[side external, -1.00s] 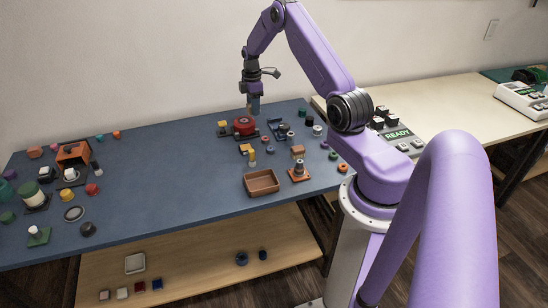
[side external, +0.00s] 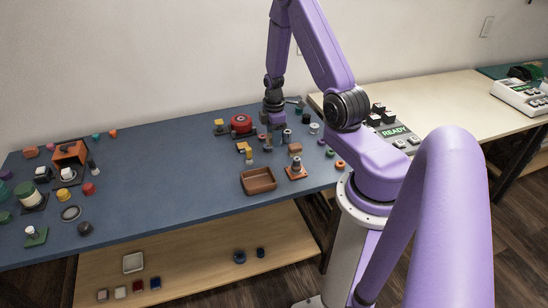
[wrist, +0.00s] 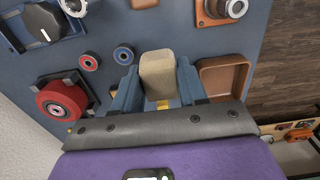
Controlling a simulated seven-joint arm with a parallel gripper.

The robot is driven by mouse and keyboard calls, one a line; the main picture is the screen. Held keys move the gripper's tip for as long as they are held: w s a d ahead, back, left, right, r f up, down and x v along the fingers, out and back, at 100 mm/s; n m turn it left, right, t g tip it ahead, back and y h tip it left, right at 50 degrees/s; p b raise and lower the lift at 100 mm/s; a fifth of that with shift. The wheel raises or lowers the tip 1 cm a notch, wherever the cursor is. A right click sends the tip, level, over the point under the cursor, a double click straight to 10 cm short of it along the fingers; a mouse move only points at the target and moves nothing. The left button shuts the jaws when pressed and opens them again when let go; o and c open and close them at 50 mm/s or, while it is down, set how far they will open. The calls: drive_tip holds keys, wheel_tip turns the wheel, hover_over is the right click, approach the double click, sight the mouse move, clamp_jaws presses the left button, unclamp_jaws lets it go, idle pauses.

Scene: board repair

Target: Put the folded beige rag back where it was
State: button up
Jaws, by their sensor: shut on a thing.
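The folded beige rag (wrist: 157,75) is a small rounded beige block between the blue fingers of my gripper (wrist: 157,88) in the wrist view. The fingers are shut on it from both sides. In the side external view my gripper (side external: 271,131) is low over the back right part of the blue table, just right of the red spool. The rag is too small to make out clearly there. I cannot tell whether it touches the table.
The red spool (side external: 241,123) stands left of my gripper. A brown tray (side external: 258,180) and an orange mount with a post (side external: 296,170) lie in front. The table's middle left (side external: 160,165) is clear.

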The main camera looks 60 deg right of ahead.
sight(274, 160)
drive_tip(key=shift+f, duration=3.6)
drive_tip(key=shift+f, duration=0.1)
drive_tip(key=o, duration=0.9)
drive_tip(key=shift+o, duration=0.2)
